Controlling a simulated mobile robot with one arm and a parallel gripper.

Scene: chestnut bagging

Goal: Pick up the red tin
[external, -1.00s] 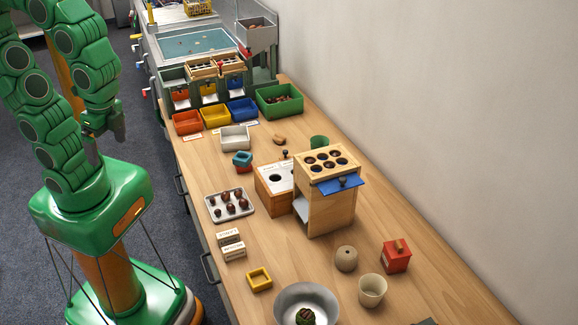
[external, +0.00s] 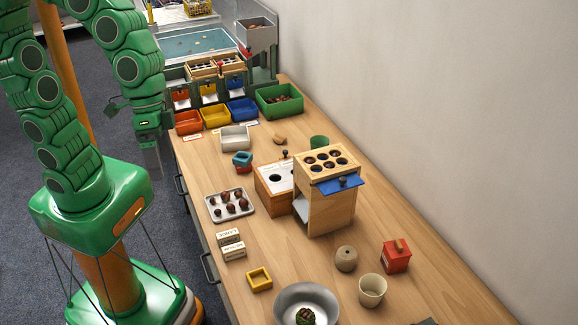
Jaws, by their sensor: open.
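The red tin (external: 396,257) stands upright on the wooden table near its right edge, toward the front. It is a small box shape with a tan knob or piece on top. My gripper (external: 151,165) hangs pointing down at the table's left edge, level with the orange bin. It is far to the left of the tin and further back. It is open and nothing shows in it; its fingertips are small and hard to make out.
A cream cup (external: 372,290) and a round tan pot (external: 346,259) stand just left of the tin. A tall wooden box with holes (external: 330,206) and a chestnut tray (external: 247,210) stand between my gripper and the tin. A metal bowl (external: 285,304) is in front. Bare wood lies behind the tin.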

